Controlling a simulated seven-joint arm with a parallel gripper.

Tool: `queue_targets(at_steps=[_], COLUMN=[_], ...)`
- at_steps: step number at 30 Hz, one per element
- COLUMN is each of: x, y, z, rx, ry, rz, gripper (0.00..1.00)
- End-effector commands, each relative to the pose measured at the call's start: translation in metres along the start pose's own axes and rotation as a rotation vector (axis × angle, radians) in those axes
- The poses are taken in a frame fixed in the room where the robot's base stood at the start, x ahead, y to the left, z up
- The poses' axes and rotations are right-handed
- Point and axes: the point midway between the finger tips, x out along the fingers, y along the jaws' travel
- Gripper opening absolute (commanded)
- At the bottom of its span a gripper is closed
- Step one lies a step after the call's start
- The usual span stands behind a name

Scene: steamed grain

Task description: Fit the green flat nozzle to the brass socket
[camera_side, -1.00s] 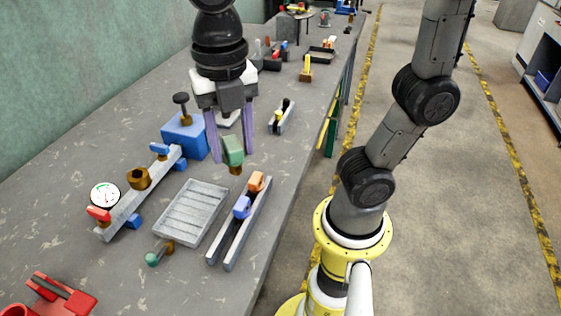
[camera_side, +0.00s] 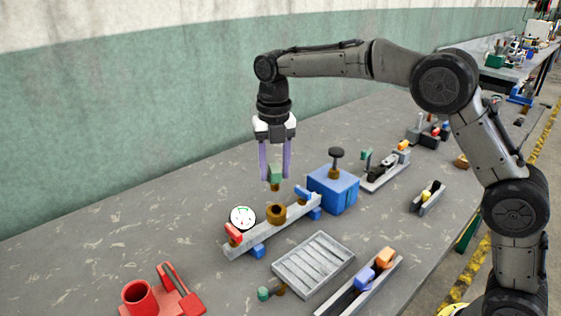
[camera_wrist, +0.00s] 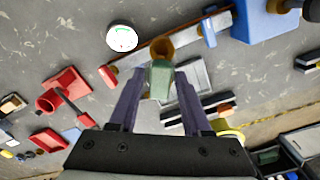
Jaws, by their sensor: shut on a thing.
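The green flat nozzle (camera_side: 275,173), with a brass lower end, is held upright between the purple fingers of my gripper (camera_side: 275,180). In the wrist view the nozzle (camera_wrist: 159,80) sits between the fingertips. The brass socket (camera_side: 276,213) is a ring on a grey bar, with a dark opening facing up. The nozzle hangs above the socket, with a clear gap between them in the side view. In the wrist view the nozzle covers part of the socket (camera_wrist: 162,46); whether they are exactly in line I cannot tell.
On the grey bar (camera_side: 295,213) are a red lever (camera_side: 233,231) and a blue lever (camera_side: 303,194); a round gauge (camera_side: 243,216) stands by its left end. A blue box (camera_side: 334,193), slatted tray (camera_side: 328,245), another green-ended piece (camera_side: 264,293) and red fixture (camera_side: 180,307) lie around.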

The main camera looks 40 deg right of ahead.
Motion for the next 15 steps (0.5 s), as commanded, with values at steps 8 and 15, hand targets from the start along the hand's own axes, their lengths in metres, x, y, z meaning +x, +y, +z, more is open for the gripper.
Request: queue_targets(at_steps=[8, 15], x=[0.017, 0.038], y=[-0.004, -0.004], z=[0.003, 0.003], rx=[0.011, 0.011], ry=[0.001, 0.001], rz=[-0.001, -0.001], gripper=[0.0, 0.0])
